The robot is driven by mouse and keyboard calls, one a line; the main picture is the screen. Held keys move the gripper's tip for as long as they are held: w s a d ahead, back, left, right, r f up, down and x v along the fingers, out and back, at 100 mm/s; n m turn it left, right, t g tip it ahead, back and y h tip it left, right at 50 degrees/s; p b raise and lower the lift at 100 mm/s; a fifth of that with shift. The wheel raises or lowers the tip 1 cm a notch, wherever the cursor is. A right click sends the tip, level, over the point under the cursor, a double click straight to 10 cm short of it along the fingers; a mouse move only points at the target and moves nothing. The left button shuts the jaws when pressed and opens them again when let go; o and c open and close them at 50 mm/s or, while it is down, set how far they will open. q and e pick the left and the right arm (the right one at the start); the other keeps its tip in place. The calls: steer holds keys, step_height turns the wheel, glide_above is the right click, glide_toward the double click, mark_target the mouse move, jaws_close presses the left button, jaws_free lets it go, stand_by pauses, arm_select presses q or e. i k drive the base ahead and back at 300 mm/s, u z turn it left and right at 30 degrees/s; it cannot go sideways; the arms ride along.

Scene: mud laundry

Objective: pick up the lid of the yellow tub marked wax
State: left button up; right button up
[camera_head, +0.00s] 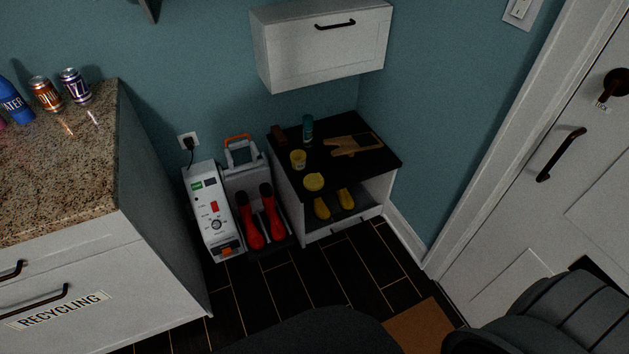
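A small yellow tub (298,159) stands upright on the black top of a low white cabinet (285,185). Its marking is too small to read. A round, flat yellow piece that looks like a lid (314,182) lies apart from the tub, close to the top's front edge. I cannot tell whether the tub itself is covered. Neither of my grippers can be made out; only dark parts of my own body show along the bottom edge.
Yellow shoes (346,198) sit in the cabinet below. A white machine (208,205) and red boots (271,215) stand left.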

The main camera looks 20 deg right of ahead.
mark_target(313, 182)
steer(key=z, duration=0.55)
steer(key=k, duration=0.65)
steer(key=z, duration=1.05)
steer(key=i, duration=1.15)
steer(key=z, duration=0.2)
